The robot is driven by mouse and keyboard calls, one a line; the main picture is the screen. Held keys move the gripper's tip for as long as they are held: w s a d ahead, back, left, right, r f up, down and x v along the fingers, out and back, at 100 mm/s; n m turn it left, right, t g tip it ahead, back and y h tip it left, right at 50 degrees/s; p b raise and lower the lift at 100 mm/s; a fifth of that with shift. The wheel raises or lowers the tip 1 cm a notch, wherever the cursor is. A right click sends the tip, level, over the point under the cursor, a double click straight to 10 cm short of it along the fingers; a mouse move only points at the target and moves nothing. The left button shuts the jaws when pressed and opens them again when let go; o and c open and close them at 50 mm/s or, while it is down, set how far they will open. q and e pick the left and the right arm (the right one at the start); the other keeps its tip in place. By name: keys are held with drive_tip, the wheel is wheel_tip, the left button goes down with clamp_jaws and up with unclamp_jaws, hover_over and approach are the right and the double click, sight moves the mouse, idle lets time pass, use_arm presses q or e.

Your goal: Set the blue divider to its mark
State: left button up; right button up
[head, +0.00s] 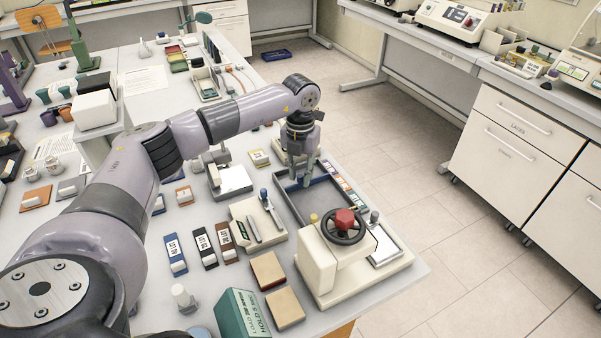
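My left gripper (301,172) points down over the far end of a shallow dark tray (289,209) with a bluish rim. Its fingers reach to or into the tray. At this size I cannot tell how far apart they are or whether they hold anything. A strip of small coloured labels (346,186) runs along the tray's right side. A blue block with a white label (175,254) stands on the table left of the tray. My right gripper is not in view.
A cream device with a red-hubbed handwheel (345,222) stands at the tray's near end. A cream holder with tools (257,222) is left of the tray. A black block (205,248) and a brown block (229,243) stand beside the blue one. The table's right edge is close.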

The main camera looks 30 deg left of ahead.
sight(300, 176)
use_arm(q)
drive_tip(key=shift+o, duration=1)
wheel_tip(300, 176, up, 12)
